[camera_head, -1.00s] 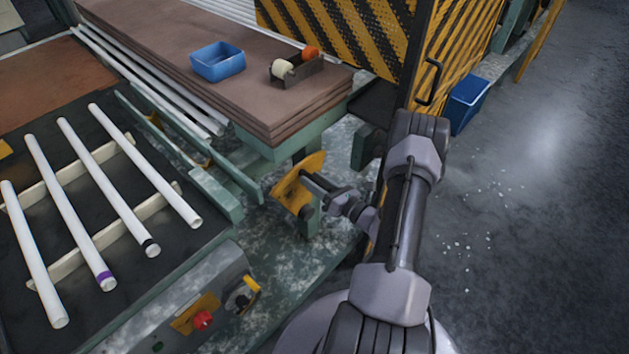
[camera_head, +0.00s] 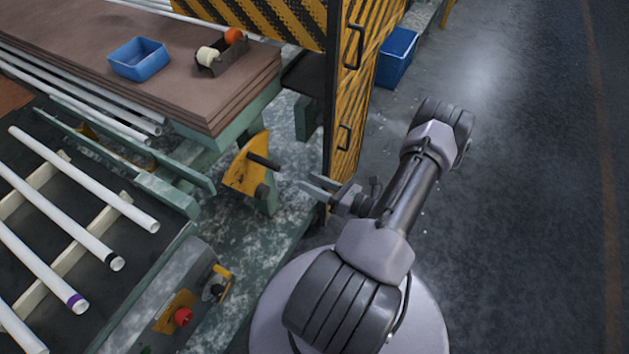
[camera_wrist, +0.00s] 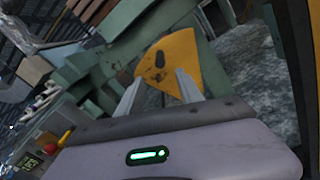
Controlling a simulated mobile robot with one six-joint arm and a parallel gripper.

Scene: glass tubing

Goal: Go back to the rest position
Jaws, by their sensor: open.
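My gripper (camera_head: 322,188) is open and empty, its two fingers pointing left in the head view. It hangs beside the green machine frame, to the right of a yellow plate with a dark rod (camera_head: 248,165). In the wrist view my gripper's fingers (camera_wrist: 160,92) stand apart with nothing between them. The yellow plate (camera_wrist: 170,62) shows beyond the fingertips there. My arm is folded, with its elbow out over the open floor at the right.
White tubes (camera_head: 85,180) lie on a dark rack at left. A control box with a red button (camera_head: 183,317) stands below them. A blue tray (camera_head: 139,60) and tape dispenser (camera_head: 218,55) sit on brown boards. A striped door (camera_head: 362,90) stands close behind my gripper. Floor is clear right.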

